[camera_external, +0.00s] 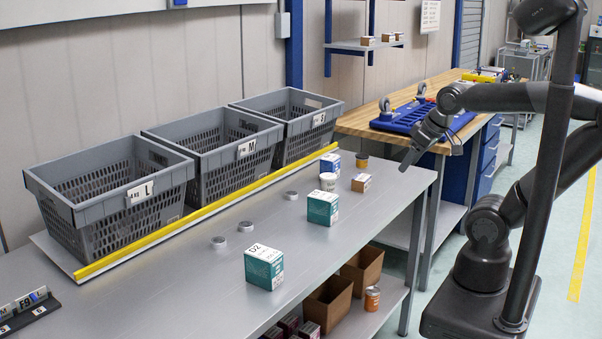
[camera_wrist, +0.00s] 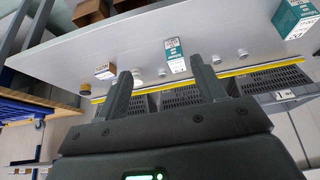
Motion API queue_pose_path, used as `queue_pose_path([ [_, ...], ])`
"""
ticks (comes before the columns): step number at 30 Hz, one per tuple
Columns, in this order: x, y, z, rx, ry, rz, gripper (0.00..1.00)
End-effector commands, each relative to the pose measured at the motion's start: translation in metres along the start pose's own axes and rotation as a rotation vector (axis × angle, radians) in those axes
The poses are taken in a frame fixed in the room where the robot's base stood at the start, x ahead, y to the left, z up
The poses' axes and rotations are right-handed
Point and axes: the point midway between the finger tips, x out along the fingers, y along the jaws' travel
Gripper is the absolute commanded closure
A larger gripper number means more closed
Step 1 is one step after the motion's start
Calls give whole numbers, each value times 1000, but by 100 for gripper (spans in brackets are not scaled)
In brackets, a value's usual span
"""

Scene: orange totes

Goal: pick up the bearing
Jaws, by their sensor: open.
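Several small flat grey metal rings that look like bearings lie on the grey table: one near the front (camera_external: 219,241), one beside it (camera_external: 245,225), and one farther back near the yellow strip (camera_external: 290,195). The wrist view also shows small round pieces, such as one bearing (camera_wrist: 243,53) right of the teal box. They are too small there to tell their holes. My gripper (camera_external: 409,160) is above the table's far right end, apart from everything. In the wrist view my gripper (camera_wrist: 161,68) has its two fingers wide apart with nothing held between them.
Teal boxes (camera_external: 264,266) (camera_external: 323,208), a white tub (camera_external: 328,181), a small carton (camera_external: 361,182) and an orange jar (camera_external: 362,160) stand on the table. Grey crates (camera_external: 110,208) line the back behind a yellow strip (camera_external: 205,212).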

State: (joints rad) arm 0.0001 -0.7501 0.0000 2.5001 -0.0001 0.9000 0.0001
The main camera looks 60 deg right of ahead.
Motion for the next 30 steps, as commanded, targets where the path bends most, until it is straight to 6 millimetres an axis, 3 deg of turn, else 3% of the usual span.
queue_pose_path([
  [17, 1, 0, -7, 3, -3, 0, 33],
  [20, 5, 2, -24, 11, -10, 0, 33],
  [30, 46, 11, -120, 57, -37, 7, 33],
])
